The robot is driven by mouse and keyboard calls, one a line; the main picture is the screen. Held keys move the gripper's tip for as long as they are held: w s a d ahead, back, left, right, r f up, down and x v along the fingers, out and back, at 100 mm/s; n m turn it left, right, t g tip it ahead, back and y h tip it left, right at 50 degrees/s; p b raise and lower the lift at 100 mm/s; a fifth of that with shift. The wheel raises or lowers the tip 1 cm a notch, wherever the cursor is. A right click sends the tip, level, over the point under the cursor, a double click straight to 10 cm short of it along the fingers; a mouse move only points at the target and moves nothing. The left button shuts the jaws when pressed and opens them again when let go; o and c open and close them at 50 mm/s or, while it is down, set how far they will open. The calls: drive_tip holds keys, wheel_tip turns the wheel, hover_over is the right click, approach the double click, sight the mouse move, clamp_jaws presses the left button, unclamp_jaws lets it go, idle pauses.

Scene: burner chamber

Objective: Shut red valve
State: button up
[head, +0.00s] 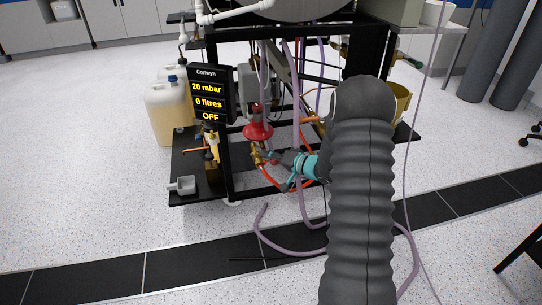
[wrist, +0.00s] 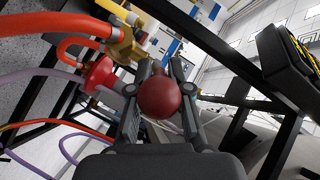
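A round dark-red knob (wrist: 159,98), which I take to be the red valve's handle end, is in the middle of the wrist view. My gripper (wrist: 167,68) has one finger on each side of it. The fingers are apart, and the knob overlaps their inner edges; I cannot tell whether they touch it. In the head view my gripper (head: 276,170), with teal parts, reaches left into the lower frame, beside brass fittings (head: 257,156) below a red disc-shaped part (head: 258,131). The knob is not clear there. The red part also shows in the wrist view (wrist: 101,75).
A black display (head: 208,95) reads 20 mbar, 0 litres, OFF. Orange and purple hoses (head: 300,205) hang around my gripper. Black frame bars (wrist: 225,62) run close by on the right. Pale jerrycans (head: 165,112) stand left. The floor in front is mostly clear.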

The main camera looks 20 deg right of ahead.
drive_tip(key=o, duration=0.3)
drive_tip(key=v, duration=1.2)
